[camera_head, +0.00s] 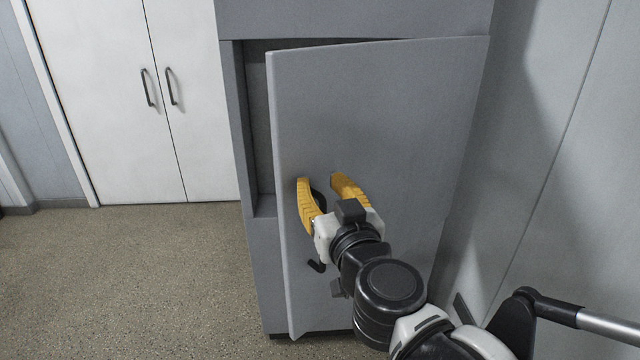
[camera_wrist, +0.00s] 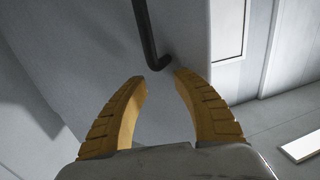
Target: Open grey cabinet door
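The grey cabinet door (camera_head: 385,110) stands partly open in the head view. Its left edge is swung out from the grey cabinet (camera_head: 350,18), and its right side stays by the cabinet. My gripper (camera_head: 320,180) is in front of the door near its left edge, with its two yellow fingers spread. In the wrist view, the dark bar handle (camera_wrist: 146,35) comes down from the top and its bent end lies at the gap between the fingertips (camera_wrist: 160,77). The fingers are not closed on it; whether one touches it I cannot tell. In the head view my gripper hides part of the handle (camera_head: 316,265).
A dark opening (camera_head: 257,130) shows at the left between door and cabinet. White double doors (camera_head: 160,100) stand at the back left. A grey wall panel (camera_head: 560,150) is close on the right. The speckled floor (camera_head: 120,280) at the left is clear.

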